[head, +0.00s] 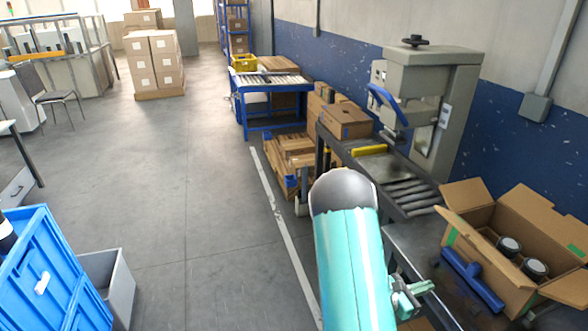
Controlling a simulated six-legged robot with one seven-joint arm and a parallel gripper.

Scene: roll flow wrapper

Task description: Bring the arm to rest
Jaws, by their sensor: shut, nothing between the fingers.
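My arm rises from the bottom of the head view, with a teal link and a rounded grey joint at its upper end. My gripper (424,288) shows small and green at the right side of that link, near the bottom edge. It is shut with nothing between its fingers. It is partly hidden by my arm. It appears over or beside the grey bench, left of a blue T-shaped thing (470,279); I cannot tell the gap between them.
An open cardboard box (487,268) holding dark cylinders with pale tops stands at the right. A grey machine (428,90) with a roller conveyor (405,195) stands behind. A blue crate (50,270) and a grey bin (112,285) stand at the lower left. The middle floor is clear.

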